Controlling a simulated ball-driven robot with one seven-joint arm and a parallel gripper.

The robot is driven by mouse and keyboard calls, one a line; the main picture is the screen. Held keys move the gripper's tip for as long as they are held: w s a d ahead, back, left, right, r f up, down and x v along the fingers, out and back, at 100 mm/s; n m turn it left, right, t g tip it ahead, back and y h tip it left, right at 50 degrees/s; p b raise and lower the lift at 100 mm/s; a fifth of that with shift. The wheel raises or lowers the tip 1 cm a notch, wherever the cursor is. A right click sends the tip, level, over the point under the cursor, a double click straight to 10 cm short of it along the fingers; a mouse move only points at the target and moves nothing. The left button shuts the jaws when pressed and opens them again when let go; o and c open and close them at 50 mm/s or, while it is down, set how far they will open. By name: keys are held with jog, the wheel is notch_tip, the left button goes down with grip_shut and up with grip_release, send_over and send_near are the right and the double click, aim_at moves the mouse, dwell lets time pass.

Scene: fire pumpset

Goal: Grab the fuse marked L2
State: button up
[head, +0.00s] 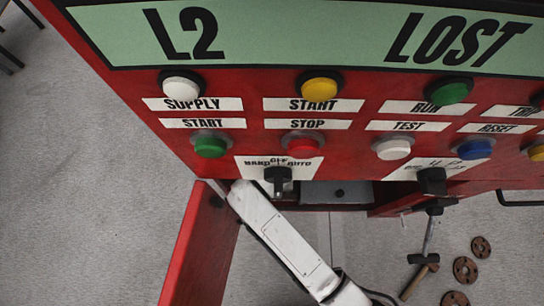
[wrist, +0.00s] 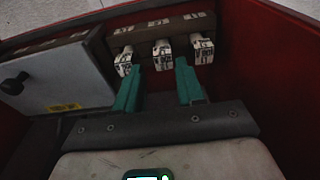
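Three white fuses with dark markings sit in a row in a brown fuse holder (wrist: 150,29) in the wrist view: a left fuse (wrist: 123,63), a middle fuse (wrist: 162,54) and a right fuse (wrist: 202,49). Small labels on the holder stand above each fuse; the print is too small to read surely. My gripper (wrist: 157,66) is open, with its two teal fingers apart. The fingertips point at the row, on either side of the middle fuse's line, and nothing is held. Contact cannot be told. In the head view, my gripper and the fuses are hidden below the panel.
Red enclosure walls (wrist: 285,60) surround the fuses. A grey box (wrist: 65,80) with a black knob stands left. In the head view, a red panel (head: 130,115) carries buttons and switches. An open red door (head: 192,250) hangs lower left. A hammer (head: 418,275) and discs lie lower right.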

jog(key=shift+w+a+f, duration=0.1)
jog(key=shift+w+f, duration=0.05)
jog(key=shift+f, duration=0.8)
jog(key=shift+w+a+f, duration=0.1)
jog(key=shift+w+f, duration=0.1)
jog(key=shift+f, duration=0.7)
jog(key=shift+w+f, duration=0.15)
jog(key=shift+f, duration=0.8)
jog(key=shift+c, duration=0.4)
grip_shut()
